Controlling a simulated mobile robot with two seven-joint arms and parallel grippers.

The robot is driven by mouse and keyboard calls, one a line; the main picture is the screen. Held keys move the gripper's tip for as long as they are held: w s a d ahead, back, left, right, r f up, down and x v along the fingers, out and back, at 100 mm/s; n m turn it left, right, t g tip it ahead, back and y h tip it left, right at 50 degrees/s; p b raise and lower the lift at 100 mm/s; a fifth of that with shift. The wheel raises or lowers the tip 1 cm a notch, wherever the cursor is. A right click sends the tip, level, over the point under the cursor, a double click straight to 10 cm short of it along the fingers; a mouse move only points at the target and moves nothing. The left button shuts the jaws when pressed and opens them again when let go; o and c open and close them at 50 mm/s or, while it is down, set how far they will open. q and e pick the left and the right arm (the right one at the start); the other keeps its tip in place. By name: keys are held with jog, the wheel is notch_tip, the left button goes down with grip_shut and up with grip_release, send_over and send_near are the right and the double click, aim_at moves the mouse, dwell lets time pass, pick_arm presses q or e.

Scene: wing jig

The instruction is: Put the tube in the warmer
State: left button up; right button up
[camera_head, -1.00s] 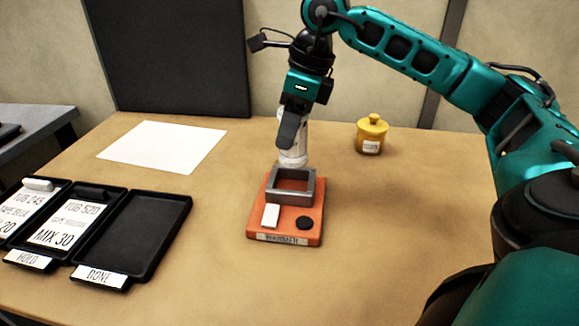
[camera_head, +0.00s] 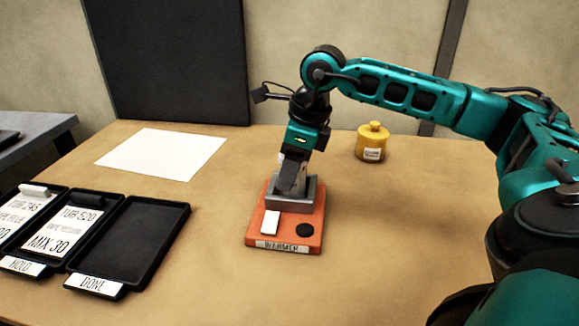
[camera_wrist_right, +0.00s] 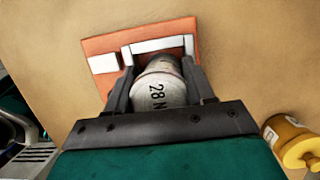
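The warmer (camera_head: 286,232) is an orange block on the table with a grey square frame (camera_head: 292,205) on top, a white switch, a black knob and a label at the front. My right gripper (camera_head: 292,186) points down at the frame, its fingertips at the opening. In the right wrist view, the white tube (camera_wrist_right: 158,90), marked "28 N", sits between the two fingers, which press on its sides. Its lower end is down within the frame, mostly hidden by the finger in the head view. I cannot tell if it touches the bottom. My left gripper is not in view.
A yellow lidded pot (camera_head: 371,143) stands behind and right of the warmer. Black trays lie at the left, including an empty one labelled DONE (camera_head: 133,243) and one labelled HOLD (camera_head: 22,266). A white sheet (camera_head: 160,153) lies at the back left. The table right of the warmer is clear.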

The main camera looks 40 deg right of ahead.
jog(key=o, duration=0.4)
jog(key=shift+o, duration=0.2)
jog(key=shift+r+p, duration=0.3)
jog(key=p+v, duration=0.1)
jog(key=v, duration=1)
jog(key=shift+r+p, duration=0.3)
jog(key=shift+r, duration=0.1)
jog(key=shift+s, duration=0.15)
